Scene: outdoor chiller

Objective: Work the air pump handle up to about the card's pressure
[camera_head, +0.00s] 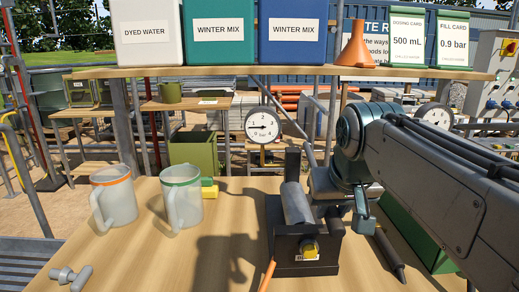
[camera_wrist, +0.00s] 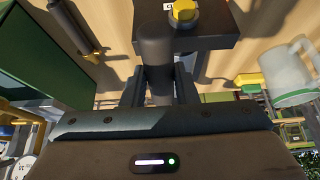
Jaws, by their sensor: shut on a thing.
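The air pump is a dark block (camera_head: 305,268) on the table with a grey cylinder (camera_head: 297,203), a yellow knob (camera_head: 309,248) and an orange hose. In the wrist view, my gripper (camera_wrist: 158,88) is shut on the pump's dark round handle (camera_wrist: 156,50). In the head view, my arm partly hides the grip. A round gauge marked bar (camera_head: 263,124) stands behind the pump; its needle points left, and the exact value is too small to read. The fill card (camera_head: 454,40) on the shelf reads 0.9 bar.
Two mugs, orange-rimmed (camera_head: 113,198) and green-rimmed (camera_head: 182,198), stand left of the pump. A grey tool (camera_head: 71,278) lies front left. A dark rod (camera_head: 389,255) and green box (camera_head: 418,235) are at right. A shelf (camera_head: 270,72) with labelled containers and an orange funnel (camera_head: 354,45) spans above.

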